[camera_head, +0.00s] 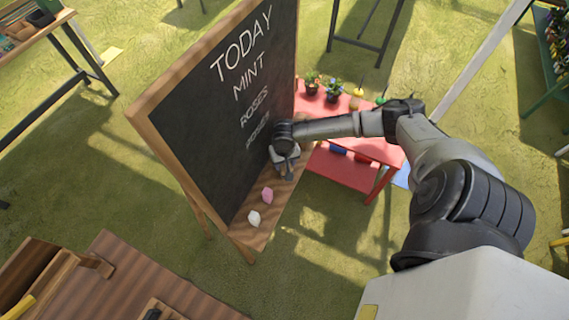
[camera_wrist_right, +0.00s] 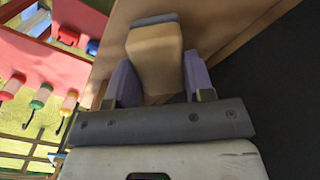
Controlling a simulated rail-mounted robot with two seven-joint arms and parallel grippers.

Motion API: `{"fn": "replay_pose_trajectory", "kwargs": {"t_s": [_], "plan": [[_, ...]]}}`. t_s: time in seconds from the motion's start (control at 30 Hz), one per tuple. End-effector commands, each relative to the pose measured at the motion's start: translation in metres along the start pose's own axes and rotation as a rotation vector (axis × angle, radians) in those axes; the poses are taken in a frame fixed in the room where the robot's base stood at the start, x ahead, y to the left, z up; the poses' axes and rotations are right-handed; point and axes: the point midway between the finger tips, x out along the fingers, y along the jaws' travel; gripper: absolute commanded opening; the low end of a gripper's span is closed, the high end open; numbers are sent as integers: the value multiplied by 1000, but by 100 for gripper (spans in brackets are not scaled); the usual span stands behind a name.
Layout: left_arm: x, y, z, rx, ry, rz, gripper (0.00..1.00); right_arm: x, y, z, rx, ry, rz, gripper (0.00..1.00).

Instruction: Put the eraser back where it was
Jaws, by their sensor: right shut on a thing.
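My right gripper (camera_head: 286,172) is at the wooden ledge (camera_head: 262,236) along the foot of the chalkboard (camera_head: 225,110). In the right wrist view its two purple fingers (camera_wrist_right: 158,84) are shut on the eraser (camera_wrist_right: 154,52), a tan block with a grey strip at its far end. The eraser is close over the ledge, beside the dark board face; I cannot tell if it touches the ledge. In the head view the gripper mostly hides the eraser. My left gripper is not in view.
A pink piece (camera_head: 267,195) and a white piece (camera_head: 254,218) lie on the ledge, nearer than the gripper. The board reads TODAY, MINT, ROSES, with a fainter last line. A red table (camera_head: 375,150) with potted plants (camera_head: 333,91) stands behind my right arm.

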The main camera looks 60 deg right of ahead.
Motion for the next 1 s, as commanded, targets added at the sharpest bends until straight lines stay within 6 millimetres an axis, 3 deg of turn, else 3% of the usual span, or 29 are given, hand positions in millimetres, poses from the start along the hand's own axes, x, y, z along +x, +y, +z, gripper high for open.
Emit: {"fn": "replay_pose_trajectory", "kwargs": {"t_s": [0.1, 0.47, 0.5, 0.7, 1.0], "plan": [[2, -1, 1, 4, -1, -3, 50, 12, 0, 0, -1, 1, -1, 29], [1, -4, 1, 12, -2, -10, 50, 14, 0, 0, -1, 1, 0, 29], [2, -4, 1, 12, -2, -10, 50, 14, 0, 0, -1, 1, 0, 52], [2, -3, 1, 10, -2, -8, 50, 14, 0, 0, -1, 1, 0, 71], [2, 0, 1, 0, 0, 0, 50, 12, 0, 0, -1, 2, 0, 74]]}}
